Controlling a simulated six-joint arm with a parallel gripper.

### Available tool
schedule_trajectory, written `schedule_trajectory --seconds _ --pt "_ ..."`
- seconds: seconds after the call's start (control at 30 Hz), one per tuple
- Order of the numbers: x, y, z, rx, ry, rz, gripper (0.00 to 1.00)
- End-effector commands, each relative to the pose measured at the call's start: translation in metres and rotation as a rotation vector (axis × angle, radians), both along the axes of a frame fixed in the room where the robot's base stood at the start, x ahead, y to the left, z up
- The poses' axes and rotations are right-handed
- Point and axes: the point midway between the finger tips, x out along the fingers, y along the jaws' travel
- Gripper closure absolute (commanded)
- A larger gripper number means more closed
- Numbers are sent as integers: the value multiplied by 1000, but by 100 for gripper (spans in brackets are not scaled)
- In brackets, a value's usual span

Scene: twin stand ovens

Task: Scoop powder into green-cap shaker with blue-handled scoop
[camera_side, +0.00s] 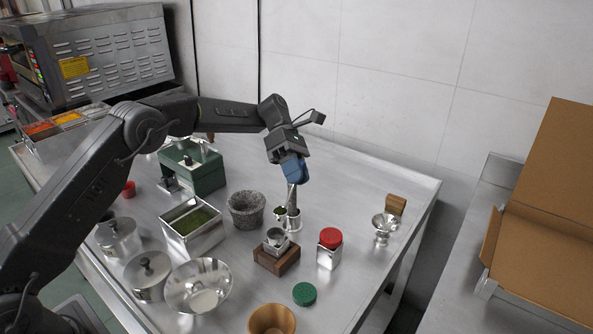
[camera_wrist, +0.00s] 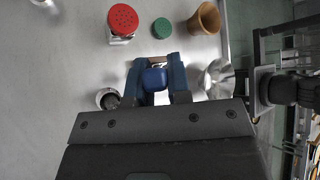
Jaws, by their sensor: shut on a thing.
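My gripper (camera_side: 293,172) is shut on the blue-handled scoop; its blue handle (camera_wrist: 155,78) shows between the blue fingers in the wrist view. The scoop's metal shaft (camera_side: 292,199) points down, and green powder (camera_side: 280,211) shows at its low end. An open metal shaker (camera_side: 294,222) stands right by that end; whether they touch is unclear. In the wrist view a round metal rim with a dark inside (camera_wrist: 103,99) lies left of the fingers. The loose green cap (camera_side: 304,294) lies on the table front, also in the wrist view (camera_wrist: 162,28). A metal tray (camera_side: 207,241) holds green powder.
A red-capped shaker (camera_side: 329,250), a wooden block (camera_side: 279,262) bearing a small metal cup, and a stone mortar (camera_side: 246,210) stand close by. A metal bowl (camera_side: 198,286) and wooden cup (camera_side: 272,320) are in front. A metal funnel (camera_side: 384,225) is at right.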

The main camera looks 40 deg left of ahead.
Motion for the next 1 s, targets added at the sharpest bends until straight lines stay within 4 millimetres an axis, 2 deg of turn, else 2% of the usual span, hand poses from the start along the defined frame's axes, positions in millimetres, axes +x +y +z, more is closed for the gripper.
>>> schedule_trajectory --seconds 0.77,1.0 --pt "0 0 -22 1 0 -1 100" --pt "-5 0 -16 0 -71 0 100"
